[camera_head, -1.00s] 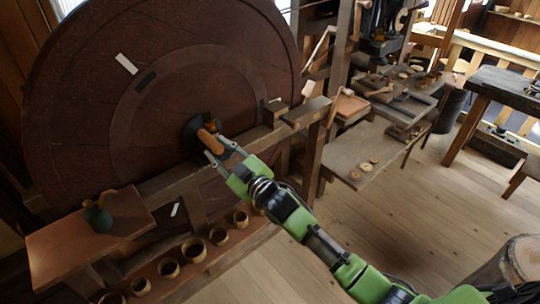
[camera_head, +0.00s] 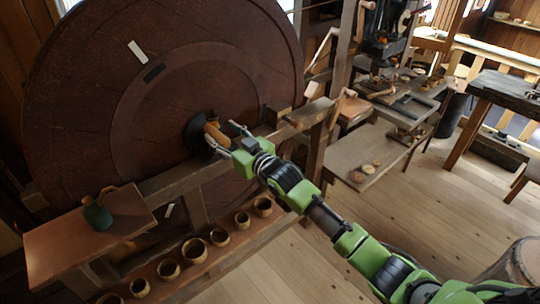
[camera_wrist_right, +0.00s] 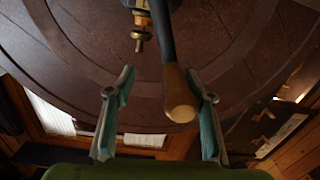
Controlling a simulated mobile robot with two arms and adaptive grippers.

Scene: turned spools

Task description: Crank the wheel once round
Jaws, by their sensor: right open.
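The large dark red-brown wheel (camera_head: 90,110) stands upright at the left of the head view, with a white mark (camera_head: 138,51) and a black mark on its face. A wooden crank handle (camera_head: 216,133) sticks out near the dark hub (camera_head: 194,138). My right gripper (camera_head: 225,137) is open at the handle. In the right wrist view, the handle (camera_wrist_right: 180,95) shows between the spread fingers (camera_wrist_right: 159,78), nearer the right finger. I cannot tell whether they touch. My left gripper is not in view.
A wooden beam (camera_head: 165,184) crosses in front of the wheel. A green pot (camera_head: 97,215) stands on a board at lower left. Several small wooden cups (camera_head: 194,250) line a low shelf. A bench with discs (camera_head: 368,168) stands right. The floor (camera_head: 400,205) between is clear.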

